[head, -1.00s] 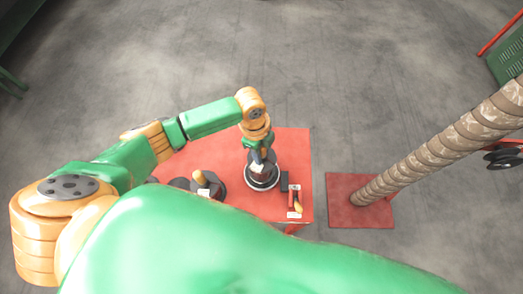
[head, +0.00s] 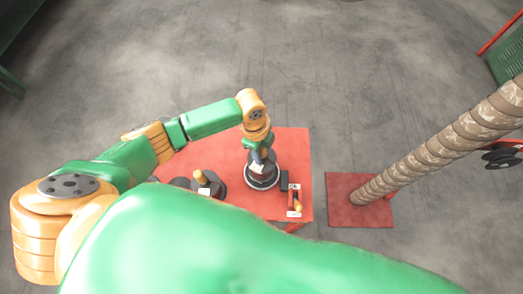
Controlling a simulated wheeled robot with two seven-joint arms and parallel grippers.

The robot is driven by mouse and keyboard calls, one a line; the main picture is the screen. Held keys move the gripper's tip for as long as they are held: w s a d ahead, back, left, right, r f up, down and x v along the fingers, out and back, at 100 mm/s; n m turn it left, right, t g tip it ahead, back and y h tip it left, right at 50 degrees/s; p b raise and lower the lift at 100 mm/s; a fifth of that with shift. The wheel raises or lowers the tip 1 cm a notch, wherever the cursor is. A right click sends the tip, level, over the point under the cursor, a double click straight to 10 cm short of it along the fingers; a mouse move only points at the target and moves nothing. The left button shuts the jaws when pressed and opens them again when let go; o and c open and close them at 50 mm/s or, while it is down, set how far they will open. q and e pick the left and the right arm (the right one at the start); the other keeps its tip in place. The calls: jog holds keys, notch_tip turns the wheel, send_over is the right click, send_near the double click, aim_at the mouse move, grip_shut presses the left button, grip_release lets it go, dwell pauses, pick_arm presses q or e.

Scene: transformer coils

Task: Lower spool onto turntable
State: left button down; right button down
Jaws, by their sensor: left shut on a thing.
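The spool (head: 263,172) is dark, with a pale patch near its top, and is partly hidden by my left gripper. It is over or on the round turntable (head: 262,186), whose light rim shows around its base. I cannot tell whether the two touch. My left gripper (head: 258,160) comes down from above and is shut on the spool's upper part. The turntable is on the red table (head: 290,145). My right gripper is not in view.
Another dark spool with a tan top (head: 202,180) stands to the left on the table. A small dark box (head: 284,181) and a red-and-white tool (head: 294,198) lie to the right. A thick wrapped column (head: 440,142) rises from a red base plate (head: 345,205).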

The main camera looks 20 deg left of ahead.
pick_arm(q)
jog(key=shift+f+b, duration=0.3)
jog(key=shift+f, duration=0.25)
jog(key=shift+c, duration=2.1)
grip_release()
jog(key=r, duration=0.7)
jog(key=shift+a, duration=0.4)
